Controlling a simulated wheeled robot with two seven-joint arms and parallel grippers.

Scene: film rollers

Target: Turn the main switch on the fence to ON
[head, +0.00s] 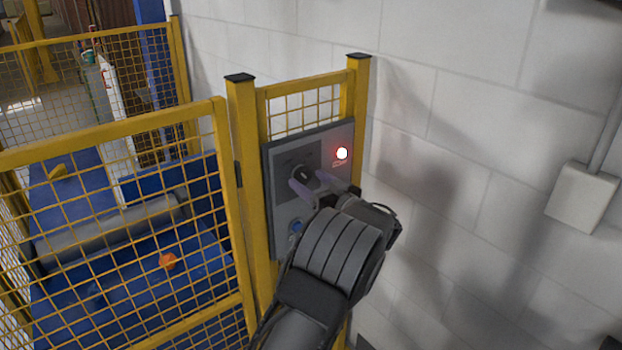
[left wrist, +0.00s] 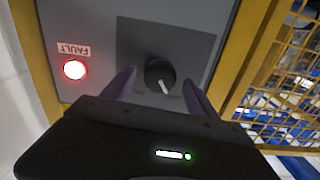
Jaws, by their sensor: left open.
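The main switch is a round black knob (head: 303,173) with a light pointer line, on a dark plate of the grey control panel (head: 283,207) fixed to the yellow fence. In the left wrist view the knob (left wrist: 160,75) sits between the two purple-grey fingers of my left gripper (left wrist: 160,88), with a gap on each side. Its pointer slants in that view; the position labels cannot be read. My left gripper (head: 316,184) is open at the panel, fingers on either side of the knob. My right gripper is not in view.
A red lamp (head: 342,153) marked FAULT glows on the panel; it also shows in the left wrist view (left wrist: 74,69). Yellow mesh fence (head: 120,130) stands left, a white block wall (head: 470,150) right, with a grey wall box (head: 583,197).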

